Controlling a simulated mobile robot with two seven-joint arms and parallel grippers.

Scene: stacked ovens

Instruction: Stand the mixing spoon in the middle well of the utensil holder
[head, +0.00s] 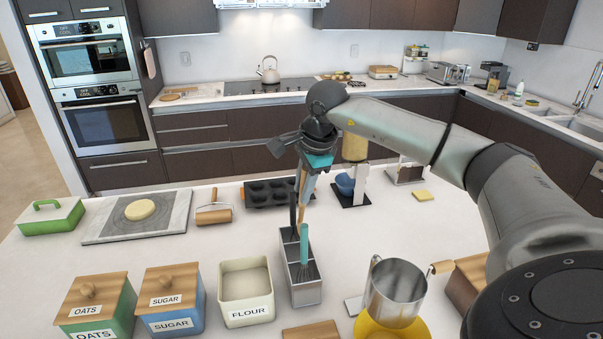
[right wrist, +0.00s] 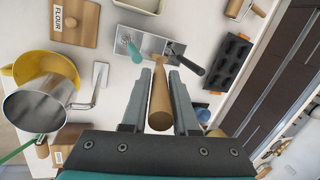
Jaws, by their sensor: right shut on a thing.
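The mixing spoon (right wrist: 160,104) has a wooden handle and sits between the fingers of my right gripper (right wrist: 160,85). In the head view my right gripper (head: 306,172) is above the utensil holder, shut on the spoon, which points steeply down. The utensil holder (head: 306,291) is a grey metal box on the counter. A teal-handled whisk (head: 304,245) stands in its front well and a black-handled utensil (head: 293,208) stands toward its back. The spoon's lower end overlaps the holder's middle; I cannot tell how deep it reaches. My left gripper is not in view.
A flour canister (head: 246,306) stands close left of the holder. A metal mug (head: 394,293) stands to its right. Counter around the holder is partly clear.

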